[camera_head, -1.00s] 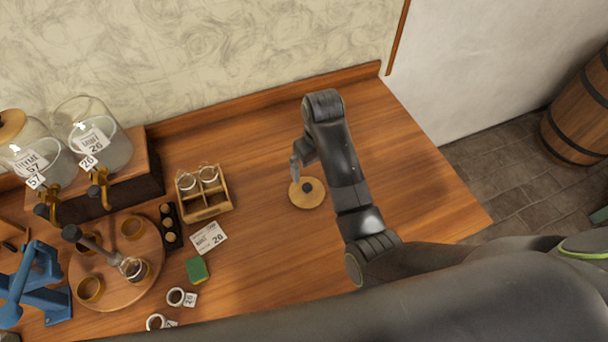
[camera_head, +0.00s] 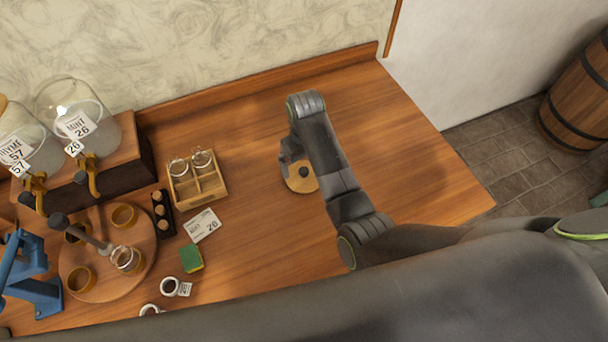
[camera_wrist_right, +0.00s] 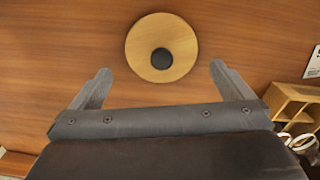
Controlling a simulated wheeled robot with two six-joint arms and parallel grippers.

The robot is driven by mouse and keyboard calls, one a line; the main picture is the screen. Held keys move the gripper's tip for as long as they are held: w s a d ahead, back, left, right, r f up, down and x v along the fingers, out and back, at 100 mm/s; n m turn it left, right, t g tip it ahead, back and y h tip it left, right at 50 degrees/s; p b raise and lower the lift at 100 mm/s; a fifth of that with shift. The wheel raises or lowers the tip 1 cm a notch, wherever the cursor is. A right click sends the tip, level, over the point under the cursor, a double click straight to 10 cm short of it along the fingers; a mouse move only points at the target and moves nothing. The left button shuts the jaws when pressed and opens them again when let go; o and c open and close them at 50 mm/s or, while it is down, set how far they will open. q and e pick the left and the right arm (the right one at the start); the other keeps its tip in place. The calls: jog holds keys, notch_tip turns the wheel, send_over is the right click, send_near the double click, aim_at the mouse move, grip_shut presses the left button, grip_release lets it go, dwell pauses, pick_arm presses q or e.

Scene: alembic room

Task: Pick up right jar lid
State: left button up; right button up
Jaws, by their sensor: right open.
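The jar lid (camera_head: 301,181) is a round pale wooden disc with a dark knob in its middle. It lies flat on the wooden counter, to the right of the small wooden rack. In the right wrist view the lid (camera_wrist_right: 174,62) sits ahead of the fingers, centred a little beyond the gap between them. My right gripper (camera_wrist_right: 160,80) is open and empty, with its fingers spread wide either side. In the head view my right gripper (camera_head: 290,165) is above the lid's left edge and partly covers it. My left gripper is not in view.
Two glass jars (camera_head: 75,120) with taps stand on a wooden stand at the left. A wooden rack (camera_head: 197,186) with small glass items, a label card (camera_head: 202,225), a green sponge (camera_head: 192,257) and a round board (camera_head: 105,285) lie left. The counter's right side is clear.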

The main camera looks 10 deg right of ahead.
aim_at(304, 170)
jog(key=shift+a+f+p, duration=0.1)
jog(key=shift+f+p, duration=0.6)
jog(key=shift+f, duration=2.6)
jog(key=c, duration=0.6)
jog(key=shift+r, duration=0.1)
